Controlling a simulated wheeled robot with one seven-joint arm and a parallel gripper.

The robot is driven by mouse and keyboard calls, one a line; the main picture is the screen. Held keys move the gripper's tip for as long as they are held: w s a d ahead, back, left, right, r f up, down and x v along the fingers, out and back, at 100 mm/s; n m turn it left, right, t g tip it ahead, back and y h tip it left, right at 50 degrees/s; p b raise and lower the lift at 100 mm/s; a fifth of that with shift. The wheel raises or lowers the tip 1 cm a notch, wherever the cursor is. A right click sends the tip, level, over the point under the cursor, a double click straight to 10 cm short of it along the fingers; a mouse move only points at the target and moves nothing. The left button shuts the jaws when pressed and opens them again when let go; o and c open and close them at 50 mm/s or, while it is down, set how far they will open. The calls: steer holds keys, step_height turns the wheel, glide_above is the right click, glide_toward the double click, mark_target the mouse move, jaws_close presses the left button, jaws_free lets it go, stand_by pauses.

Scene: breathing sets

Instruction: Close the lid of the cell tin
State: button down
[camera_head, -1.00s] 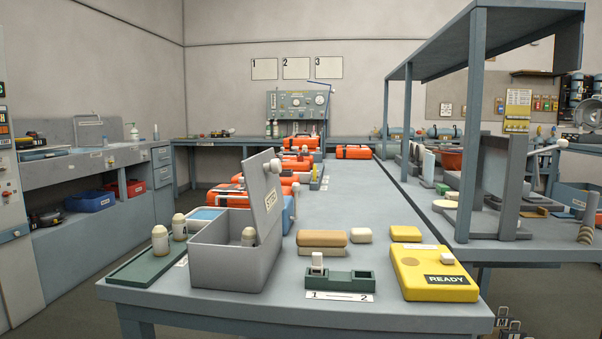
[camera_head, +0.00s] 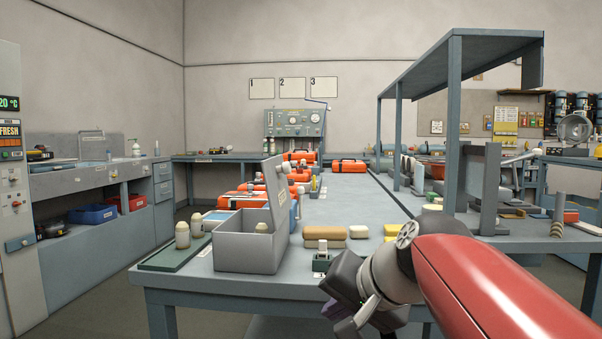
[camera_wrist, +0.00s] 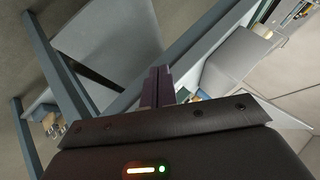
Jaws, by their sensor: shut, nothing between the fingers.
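The cell tin (camera_head: 247,243) is a grey open-topped box near the left front of the table. Its lid (camera_head: 277,197) stands up, tilted, hinged on the tin's right side, with a pale knob near its top. The grey tin (camera_wrist: 238,58) seems to show at upper right there, partly out of frame.
Two cream cells (camera_head: 182,236) stand on a green tray (camera_head: 166,255) left of the tin. A small green holder (camera_head: 321,262) and tan blocks (camera_head: 325,238) lie to its right. My arm hides the table's right front. A shelf frame (camera_head: 455,125) stands at right.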

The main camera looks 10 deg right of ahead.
steer(key=w+d+r+m+t+y+b, duration=0.2)
steer(key=w+d+r+m+t, duration=0.15)
steer(key=w+r, duration=0.45)
steer(key=w+d+r+m+t+y+b, duration=0.15)
steer(key=w+d+r, duration=0.3)
steer(key=r, duration=0.85)
steer(key=w+a+f+t+p, duration=0.1)
steer(key=w+a+f, duration=0.1)
steer(key=w+a, duration=0.6)
steer(key=shift+w+a, duration=0.2)
steer(key=shift+w, duration=0.75)
steer(key=shift+s+p, duration=0.1)
steer(key=shift+p, duration=0.2)
